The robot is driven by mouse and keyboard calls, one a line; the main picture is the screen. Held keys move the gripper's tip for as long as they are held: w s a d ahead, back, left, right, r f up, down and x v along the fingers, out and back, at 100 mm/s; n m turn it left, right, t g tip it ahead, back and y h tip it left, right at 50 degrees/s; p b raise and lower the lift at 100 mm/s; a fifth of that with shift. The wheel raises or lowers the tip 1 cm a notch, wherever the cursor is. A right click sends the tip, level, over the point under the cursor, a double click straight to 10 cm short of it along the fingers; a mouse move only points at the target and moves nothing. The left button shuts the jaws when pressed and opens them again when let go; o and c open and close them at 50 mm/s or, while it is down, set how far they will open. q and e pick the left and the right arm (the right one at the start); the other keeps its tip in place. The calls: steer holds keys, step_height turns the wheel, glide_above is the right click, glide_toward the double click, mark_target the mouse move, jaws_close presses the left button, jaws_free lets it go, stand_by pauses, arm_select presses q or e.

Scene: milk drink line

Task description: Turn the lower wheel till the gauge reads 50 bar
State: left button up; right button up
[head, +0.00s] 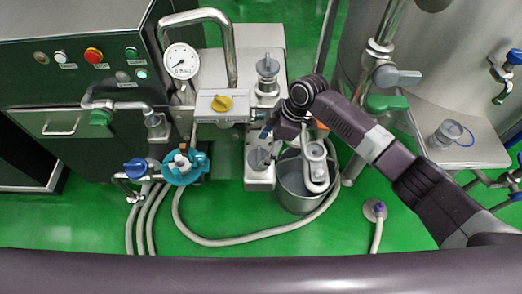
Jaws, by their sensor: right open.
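The gauge (182,61) is a round white dial on a pipe at the upper left of the machine. Its needle is too small to read surely. The lower wheel (259,158) is a grey metal knob on the front of the steel block. A similar upper wheel (267,67) stands farther back on it. My right gripper (283,132) comes in from the right, with its fingers open just above and to the right of the lower wheel. It looks empty, and I cannot tell whether a finger touches the wheel. My left gripper is not in view.
A yellow knob (222,103) sits on a grey box left of the gripper. A steel bucket (303,196) stands right of the lower wheel. A blue valve (184,166) and hoses (250,241) are at the left and front.

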mark_target(259, 157)
steer(key=shift+x, duration=1.4)
steer(key=c, duration=1.2)
